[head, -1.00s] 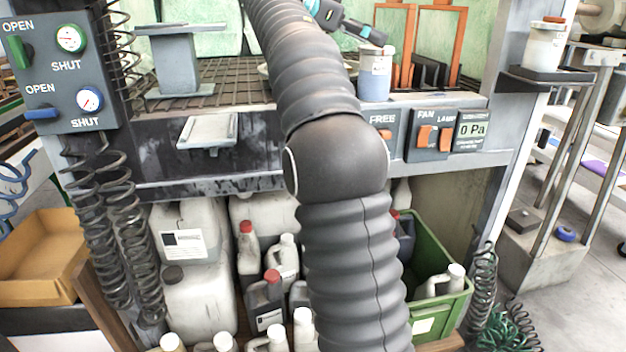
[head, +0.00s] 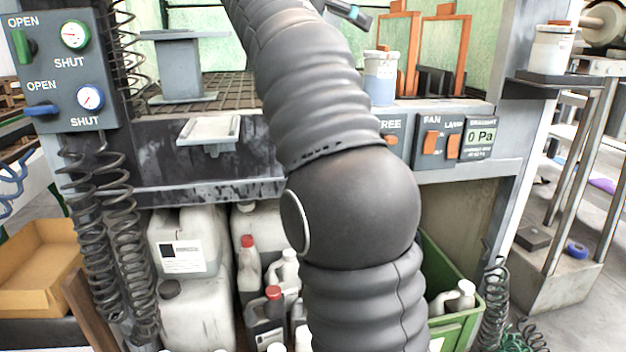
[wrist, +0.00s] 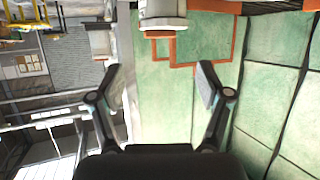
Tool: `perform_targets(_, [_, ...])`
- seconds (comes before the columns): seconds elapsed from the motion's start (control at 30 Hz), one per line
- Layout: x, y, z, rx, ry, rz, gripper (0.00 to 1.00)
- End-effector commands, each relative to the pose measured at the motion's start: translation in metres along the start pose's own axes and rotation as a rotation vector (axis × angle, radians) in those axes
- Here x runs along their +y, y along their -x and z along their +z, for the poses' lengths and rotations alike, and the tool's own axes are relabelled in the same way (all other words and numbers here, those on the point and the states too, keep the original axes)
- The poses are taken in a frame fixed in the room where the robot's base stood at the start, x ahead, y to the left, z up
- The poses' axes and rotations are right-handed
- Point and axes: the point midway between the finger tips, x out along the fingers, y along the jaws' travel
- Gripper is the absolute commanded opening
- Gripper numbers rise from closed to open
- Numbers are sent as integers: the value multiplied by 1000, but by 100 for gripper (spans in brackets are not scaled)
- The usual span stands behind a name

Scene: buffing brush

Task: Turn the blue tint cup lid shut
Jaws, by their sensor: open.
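The blue tint cup (head: 380,82) stands on the front ledge of the booth, clear with pale blue contents. Its lid (head: 381,54) is pale with a little orange on top; whether it is fully shut cannot be told. A pale cup with an orange part, apparently the same one, shows upside down at the top of the wrist view (wrist: 162,14). My gripper (wrist: 160,85) is open and empty, its fingers spread apart below that cup in the picture. In the head view only a small part of it shows at the top, above and left of the cup.
Orange frames (head: 445,50) stand behind the cup. A second cup with an orange top (head: 551,50) sits on a side shelf at right. A grey pedestal (head: 180,70) stands at left on the grate. Fan and lamp switches (head: 440,138) line the front below.

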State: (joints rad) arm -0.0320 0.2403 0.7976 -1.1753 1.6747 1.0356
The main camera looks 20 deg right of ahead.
Motion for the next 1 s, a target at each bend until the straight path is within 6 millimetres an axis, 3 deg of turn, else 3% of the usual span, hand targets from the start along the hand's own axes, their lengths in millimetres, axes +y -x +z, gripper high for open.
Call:
perform_targets(0.37, [-1, 56, -1, 0, 1, -2, 77])
perform_targets(0.67, [5, 50, 15, -54, 168, -86, 77])
perform_targets(1.0, [15, 43, 51, -134, 385, -216, 77])
